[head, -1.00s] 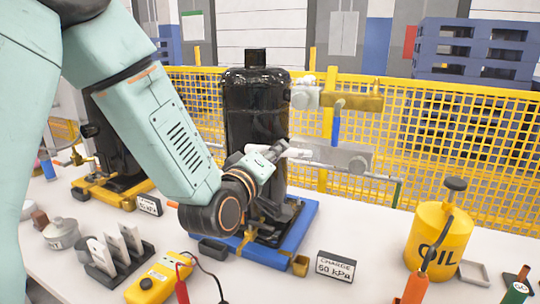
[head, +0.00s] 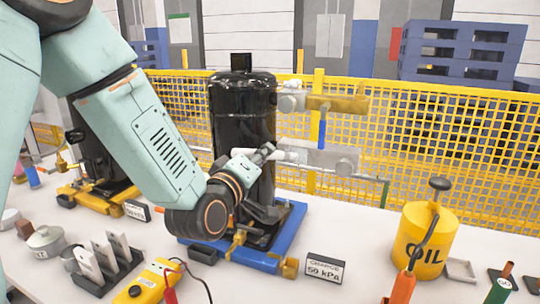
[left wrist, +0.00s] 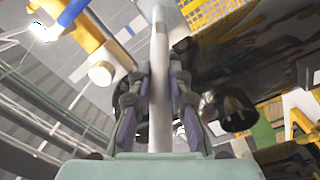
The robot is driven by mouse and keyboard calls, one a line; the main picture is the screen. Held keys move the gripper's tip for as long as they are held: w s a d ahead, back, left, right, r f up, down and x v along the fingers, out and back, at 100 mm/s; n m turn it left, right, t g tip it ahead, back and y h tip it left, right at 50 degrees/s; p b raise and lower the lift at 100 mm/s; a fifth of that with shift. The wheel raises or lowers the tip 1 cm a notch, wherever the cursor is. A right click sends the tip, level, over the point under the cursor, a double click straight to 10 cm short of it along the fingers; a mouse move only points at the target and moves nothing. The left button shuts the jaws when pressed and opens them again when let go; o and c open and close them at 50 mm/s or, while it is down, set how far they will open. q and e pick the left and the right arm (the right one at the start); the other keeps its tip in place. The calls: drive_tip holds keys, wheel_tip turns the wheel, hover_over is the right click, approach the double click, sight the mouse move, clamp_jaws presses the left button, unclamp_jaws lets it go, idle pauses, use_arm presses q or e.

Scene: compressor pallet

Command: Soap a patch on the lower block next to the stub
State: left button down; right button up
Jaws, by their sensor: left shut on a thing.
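My left gripper (head: 264,153) is in front of the black compressor (head: 243,110), left of the lower grey block (head: 328,158). In the left wrist view the gripper (left wrist: 160,100) is shut on a pale grey rod-shaped tool (left wrist: 160,60); its far end runs out of that picture. In the head view the tool is hard to separate from the pale stub (head: 290,143) at the block's left end. I cannot tell whether the tool touches the block. A brass upper block (head: 338,103) with a blue handle (head: 322,134) sits above. My right gripper is not in view.
A yellow oil can (head: 427,242) stands at right, a yellow meter (head: 150,284) and a slotted holder (head: 104,266) at front left. A yellow mesh fence (head: 440,140) is behind.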

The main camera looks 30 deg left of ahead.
use_arm(q)
drive_tip(key=shift+a+r+p, duration=0.15)
drive_tip(key=shift+a+p, duration=0.3)
drive_tip(key=shift+a, duration=0.25)
drive_tip(key=shift+s+a+p, duration=0.15)
drive_tip(key=shift+a+p, duration=0.5)
drive_tip(key=shift+a, duration=0.55)
drive_tip(key=shift+d, duration=0.1)
drive_tip(key=shift+s+d+p, duration=0.1)
drive_tip(key=shift+s+p, duration=1.2)
drive_tip(key=shift+s, duration=0.85)
drive_tip(key=shift+s+p, duration=0.6)
drive_tip(key=shift+s, duration=0.3)
